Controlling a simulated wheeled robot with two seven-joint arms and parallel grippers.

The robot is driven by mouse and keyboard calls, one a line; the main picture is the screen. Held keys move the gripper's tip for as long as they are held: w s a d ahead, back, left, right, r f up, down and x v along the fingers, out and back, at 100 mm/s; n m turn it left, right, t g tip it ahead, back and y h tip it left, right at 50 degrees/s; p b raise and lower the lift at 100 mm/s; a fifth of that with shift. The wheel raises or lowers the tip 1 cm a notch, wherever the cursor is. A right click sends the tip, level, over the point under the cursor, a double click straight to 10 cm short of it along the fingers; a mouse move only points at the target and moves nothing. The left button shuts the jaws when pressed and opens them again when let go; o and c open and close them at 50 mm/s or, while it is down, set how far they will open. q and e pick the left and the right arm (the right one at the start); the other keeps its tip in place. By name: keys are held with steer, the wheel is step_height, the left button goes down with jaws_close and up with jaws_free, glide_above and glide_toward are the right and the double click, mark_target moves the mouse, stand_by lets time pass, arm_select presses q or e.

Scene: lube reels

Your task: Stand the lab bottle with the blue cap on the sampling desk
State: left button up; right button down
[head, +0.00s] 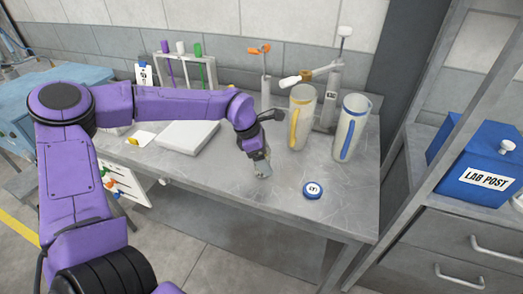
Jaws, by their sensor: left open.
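The metal sampling desk (220,180) stands against the wall. My left gripper (263,172) reaches over it from the left, pointing down, with its fingertips just above or at the desk top. It is open, and I see no bottle in it. I cannot make out a lab bottle with a blue cap for sure. My right gripper is not in view.
Two tall jugs, one with a yellow stripe (300,118) and one with a blue stripe (349,128), stand at the back right by taps. A rack of coloured tubes (185,68) and a pale flat box (188,137) are at the left. A blue LAB POST box (470,165) stands at the far right.

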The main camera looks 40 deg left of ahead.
arm_select(q)
steer(key=b+v, duration=0.1)
steer(key=v, duration=1)
steer(key=shift+r, duration=0.4)
